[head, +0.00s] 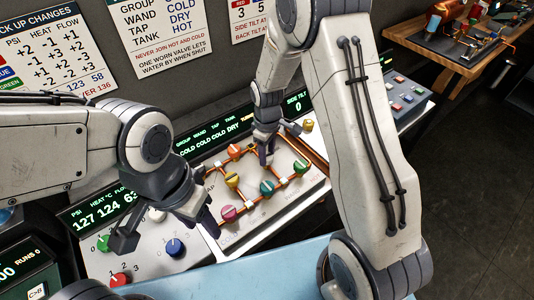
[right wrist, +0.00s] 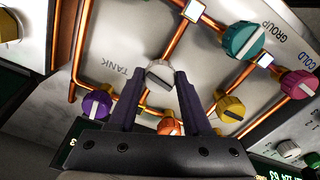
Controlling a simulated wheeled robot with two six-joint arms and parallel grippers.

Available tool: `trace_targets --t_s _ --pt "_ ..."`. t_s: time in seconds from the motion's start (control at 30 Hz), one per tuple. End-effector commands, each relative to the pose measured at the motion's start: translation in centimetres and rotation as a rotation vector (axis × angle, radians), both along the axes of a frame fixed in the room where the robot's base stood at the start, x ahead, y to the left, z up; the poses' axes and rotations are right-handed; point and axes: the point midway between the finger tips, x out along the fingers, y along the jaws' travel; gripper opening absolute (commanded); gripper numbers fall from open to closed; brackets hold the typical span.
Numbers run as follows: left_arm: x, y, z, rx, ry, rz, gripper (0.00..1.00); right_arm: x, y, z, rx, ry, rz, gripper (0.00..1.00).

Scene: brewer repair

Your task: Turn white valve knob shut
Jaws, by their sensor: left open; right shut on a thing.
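The white valve knob (right wrist: 159,74) sits on the pale pipe panel by the TANK label in the right wrist view, with a grey bar across its face. My right gripper (right wrist: 160,80) has its two dark fingers on either side of the knob, shut on it. In the head view my right gripper (head: 265,150) reaches down to the far part of the pipe panel and hides the knob. My left gripper (head: 166,230) is open and empty above the control panel at left, its fingers spread apart.
Copper pipes and coloured knobs surround the white knob: orange (right wrist: 170,127), purple (right wrist: 97,105), yellow (right wrist: 230,108) and teal (right wrist: 243,40). A red knob (head: 118,280) and a blue knob (head: 174,247) are on the left panel. A wooden bench (head: 440,60) stands at the back right.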

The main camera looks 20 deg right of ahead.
Motion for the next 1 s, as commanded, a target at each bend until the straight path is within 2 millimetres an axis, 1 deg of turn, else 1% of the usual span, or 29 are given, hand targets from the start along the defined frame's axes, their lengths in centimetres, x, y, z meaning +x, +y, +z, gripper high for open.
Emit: trace_targets --t_s 0.2,0.4,0.97,1.0 --pt "0.0 0.0 -0.12 0.0 0.0 0.0 0.5 0.21 0.07 0.13 0.001 -0.006 0.124 0.0" --pt "0.0 0.0 -0.17 0.0 0.0 0.0 0.5 0.24 0.07 0.15 0.002 -0.007 0.189 0.0" --pt "0.0 0.0 -0.18 0.0 0.0 0.0 0.5 0.27 0.07 0.17 0.001 -0.008 0.218 0.0" --pt "0.0 0.0 -0.18 0.0 0.0 0.0 0.5 0.27 0.07 0.18 0.001 -0.008 0.219 0.6"
